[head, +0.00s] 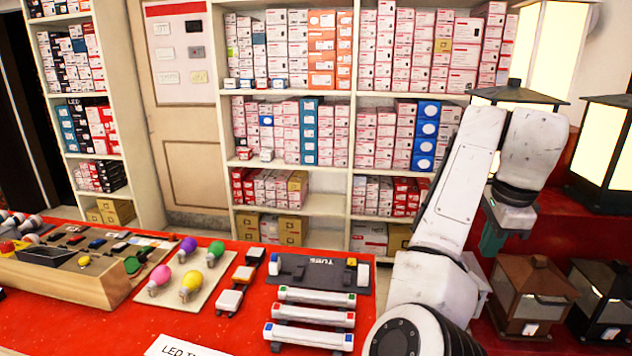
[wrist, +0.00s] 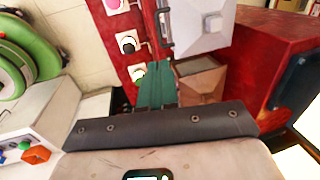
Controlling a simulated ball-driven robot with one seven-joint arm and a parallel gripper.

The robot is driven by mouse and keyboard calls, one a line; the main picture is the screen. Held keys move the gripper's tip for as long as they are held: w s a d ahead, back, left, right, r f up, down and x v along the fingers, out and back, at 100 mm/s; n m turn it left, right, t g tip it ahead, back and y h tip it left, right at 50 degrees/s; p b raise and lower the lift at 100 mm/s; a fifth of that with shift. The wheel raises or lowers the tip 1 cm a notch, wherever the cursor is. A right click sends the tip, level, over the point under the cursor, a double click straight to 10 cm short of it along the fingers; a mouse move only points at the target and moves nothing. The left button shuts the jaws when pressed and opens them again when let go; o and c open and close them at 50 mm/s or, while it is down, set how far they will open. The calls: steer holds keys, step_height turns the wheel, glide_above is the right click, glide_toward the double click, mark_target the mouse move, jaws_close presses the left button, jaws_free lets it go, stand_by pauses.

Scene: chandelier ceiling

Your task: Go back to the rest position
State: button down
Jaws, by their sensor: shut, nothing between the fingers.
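My gripper (head: 492,240) has teal fingers and hangs at the end of my white arm on the right of the head view. It points down in front of the red stepped display and is apart from the lanterns. In the wrist view the teal fingers (wrist: 157,85) lie together, shut and empty. My arm is folded, rising from the lower middle and bending down at the upper right.
A red table (head: 230,330) holds colored bulbs (head: 190,284), a switch board (head: 60,285) and tube lights (head: 310,315). Lanterns (head: 528,295) stand close to my gripper on the right. Shelves of boxes (head: 345,95) line the back.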

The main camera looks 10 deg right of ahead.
steer(key=s+d+f+n+h, duration=0.15)
steer(key=s+f+n, duration=0.45)
steer(key=f, duration=0.6)
steer(key=s+d+f+n+h, duration=0.15)
steer(key=s+f+n, duration=0.25)
steer(key=s+f, duration=0.6)
steer(key=s+a+f+n+y, duration=0.1)
steer(key=s+a+f+n, duration=0.4)
steer(key=s, duration=0.5)
steer(key=s+a+f+n+g+y, duration=0.1)
steer(key=s+a+f+n+y, duration=0.1)
steer(key=s+a+f+n, duration=0.4)
steer(key=s+a+f, duration=0.2)
steer(key=s+a, duration=0.1)
steer(key=s, duration=0.1)
steer(key=shift+s+a+f+y, duration=0.2)
steer(key=shift+f+y, duration=0.1)
steer(key=shift+w, duration=0.1)
